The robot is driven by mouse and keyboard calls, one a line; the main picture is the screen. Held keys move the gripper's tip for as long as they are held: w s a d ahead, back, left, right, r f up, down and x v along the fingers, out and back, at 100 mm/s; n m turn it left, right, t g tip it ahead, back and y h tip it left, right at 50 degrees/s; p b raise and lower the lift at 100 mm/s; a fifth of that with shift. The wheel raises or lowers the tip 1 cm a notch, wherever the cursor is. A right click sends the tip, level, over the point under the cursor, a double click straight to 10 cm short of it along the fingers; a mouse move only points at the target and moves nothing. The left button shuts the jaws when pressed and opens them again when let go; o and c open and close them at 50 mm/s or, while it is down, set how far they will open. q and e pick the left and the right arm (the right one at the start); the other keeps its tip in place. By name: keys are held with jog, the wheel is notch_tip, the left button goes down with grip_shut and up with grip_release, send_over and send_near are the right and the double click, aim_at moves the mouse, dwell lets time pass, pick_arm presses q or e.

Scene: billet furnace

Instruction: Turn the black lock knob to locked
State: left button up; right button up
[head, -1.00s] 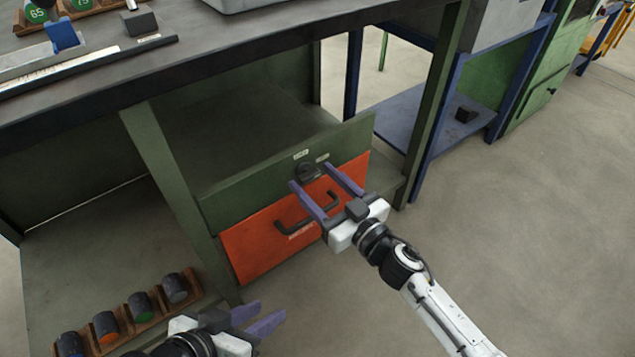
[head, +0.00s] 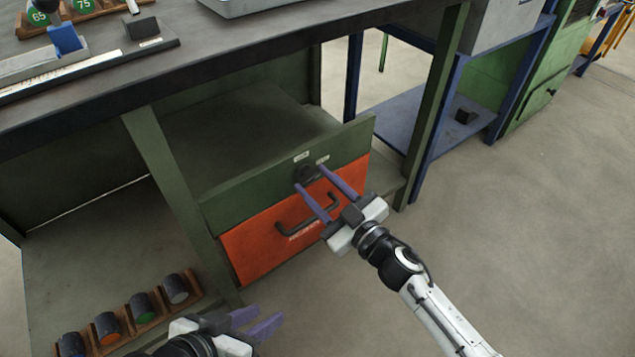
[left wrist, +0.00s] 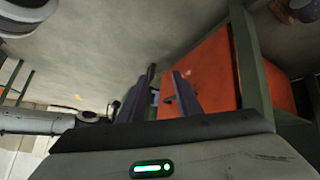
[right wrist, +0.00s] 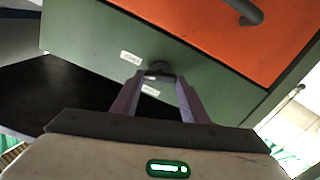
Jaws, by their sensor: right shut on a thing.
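The black lock knob (head: 306,174) is on the green panel (head: 250,192) above the orange drawer front, below two small white labels. My right gripper (head: 311,177) reaches it from the front right, its purple fingers shut on the knob. In the right wrist view the knob (right wrist: 158,70) shows dark between the fingertips, partly hidden by them. The label lettering is too small to read. My left gripper (head: 256,320) is low at the bottom left with its purple fingers apart, and nothing shows between them; they also show in the left wrist view (left wrist: 160,88).
The orange drawer front (head: 262,238) with a dark bar handle (head: 308,216) lies just below the knob. A wooden rack (head: 150,325) of several dark cylinders stands on the lower shelf near my left gripper. The workbench top (head: 200,50) overhangs above.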

jog(key=shift+n, duration=0.9)
jog(key=n, duration=0.5)
jog(key=shift+s+f+n, duration=0.1)
jog(key=shift+n, duration=0.2)
jog(key=n, duration=0.4)
jog(key=shift+f+b, duration=0.1)
jog(key=shift+b, duration=0.25)
jog(key=shift+n, duration=1)
pick_arm(q)
jog(key=shift+w+d+r, duration=0.25)
jog(key=shift+d+r, duration=0.05)
jog(key=shift+r, duration=0.05)
pick_arm(e)
jog(key=shift+n, duration=0.4)
pick_arm(q)
jog(key=shift+r+t+h, duration=0.2)
jog(key=shift+t+h, duration=0.1)
pick_arm(e)
jog(key=o, duration=1.1)
jog(key=shift+c, duration=0.2)
pick_arm(q)
jog(key=shift+s+f, duration=0.1)
jog(key=shift+f, duration=0.15)
